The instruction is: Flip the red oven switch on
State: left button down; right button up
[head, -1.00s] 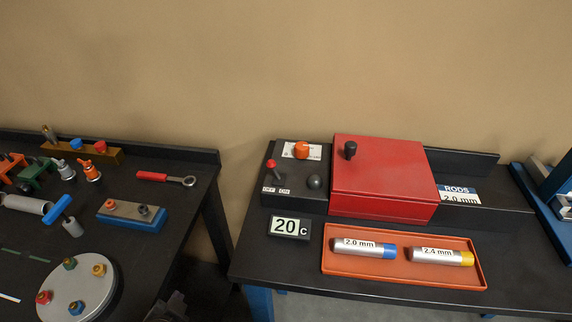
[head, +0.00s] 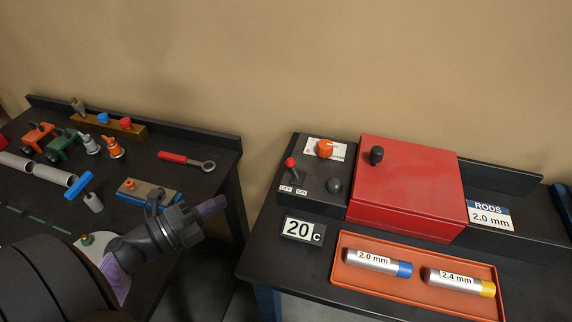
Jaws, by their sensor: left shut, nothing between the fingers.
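The red oven switch (head: 291,163) is a small lever with a red tip on the black control box (head: 318,200). It leans left, towards the OFF label (head: 286,188); the ON label (head: 302,192) is to its right. The red oven box (head: 405,195) adjoins the control box on the right and has a dark knob on its lid. My left gripper (head: 214,206) comes in from the lower left, shut and empty, with its purple fingertips over the gap between the tables. It is left of and apart from the switch. My right gripper is out of view.
An orange dial (head: 325,148) and a dark round knob (head: 334,185) sit close to the switch. A display (head: 302,231) reading 20 C stands in front. An orange tray (head: 425,299) holds two labelled rods. The left table carries a wrench (head: 187,160) and several fittings.

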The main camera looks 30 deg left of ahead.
aim_at(287, 165)
pick_arm(q)
jog(key=shift+w, duration=0.1)
jog(key=x, duration=1.4)
jog(key=shift+p, duration=0.3)
